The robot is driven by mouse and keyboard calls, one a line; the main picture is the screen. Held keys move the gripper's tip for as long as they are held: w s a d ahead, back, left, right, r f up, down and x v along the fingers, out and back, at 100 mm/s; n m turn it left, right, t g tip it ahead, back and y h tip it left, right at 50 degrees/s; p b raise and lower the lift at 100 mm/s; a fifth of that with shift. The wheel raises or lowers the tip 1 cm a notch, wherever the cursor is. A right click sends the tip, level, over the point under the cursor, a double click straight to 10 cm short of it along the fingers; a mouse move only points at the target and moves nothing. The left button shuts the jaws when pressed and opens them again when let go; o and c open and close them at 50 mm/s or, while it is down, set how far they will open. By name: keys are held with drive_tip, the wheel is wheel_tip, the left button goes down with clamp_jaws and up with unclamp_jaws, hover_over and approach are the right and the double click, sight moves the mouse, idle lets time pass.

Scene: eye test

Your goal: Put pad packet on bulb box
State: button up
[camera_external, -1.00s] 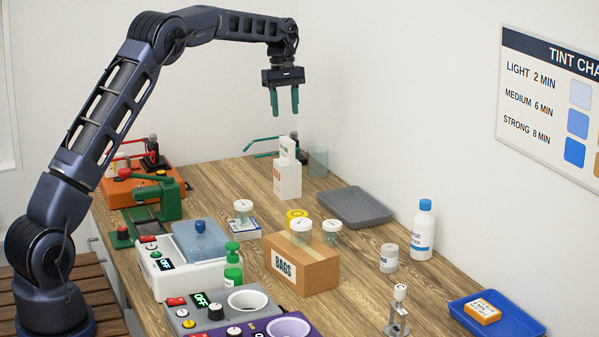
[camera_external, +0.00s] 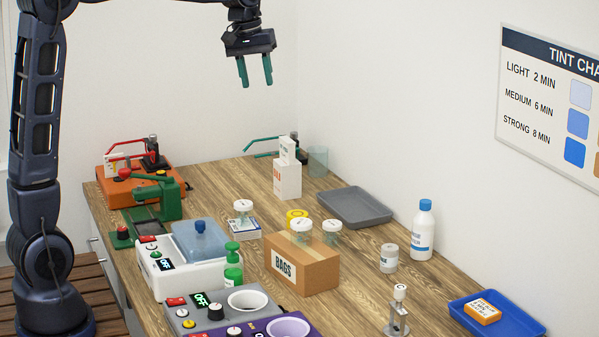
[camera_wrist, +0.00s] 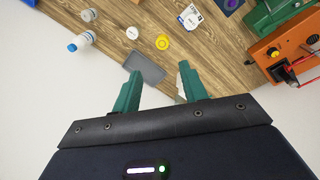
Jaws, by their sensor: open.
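A tall white box with red lettering, which I take for the bulb box (camera_external: 287,183), stands upright near the far end of the table. A smaller white packet with dark lettering, which I take for the pad packet (camera_external: 287,150), stands upright on top of it. Their print is too small to read surely. My gripper (camera_external: 256,78) is open and empty, well above and to the left of the stack, touching nothing. In the wrist view my gripper (camera_wrist: 160,85) has its fingers apart. A white piece of the stack shows beside the right finger, partly hidden by it.
A grey tray (camera_external: 354,206) lies right of the stack, and a clear cup (camera_external: 318,161) stands behind it. A green lever device (camera_external: 158,195) and an orange one (camera_external: 120,190) stand left. Jars, a BAGS box (camera_external: 302,266) and a white bottle (camera_external: 423,230) stand nearer.

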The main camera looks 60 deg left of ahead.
drive_tip(key=s+d+m+t, duration=0.1)
drive_tip(key=s+d+m, duration=0.2)
drive_tip(key=s+d, duration=0.45)
drive_tip(key=s+d+m, duration=0.2)
drive_tip(key=s+d, duration=0.2)
drive_tip(key=s, duration=0.7)
drive_tip(key=s+d+f+m+t, duration=0.1)
drive_tip(key=s+d+f+m, duration=0.1)
drive_tip(key=s, duration=0.5)
drive_tip(key=s+d+f+m, duration=0.3)
drive_tip(key=s+f, duration=0.3)
drive_tip(key=s, duration=0.2)
drive_tip(key=shift+s+d+f+t+y, duration=0.3)
drive_tip(key=shift+d+f+t, duration=0.1)
drive_tip(key=shift+d, duration=0.1)
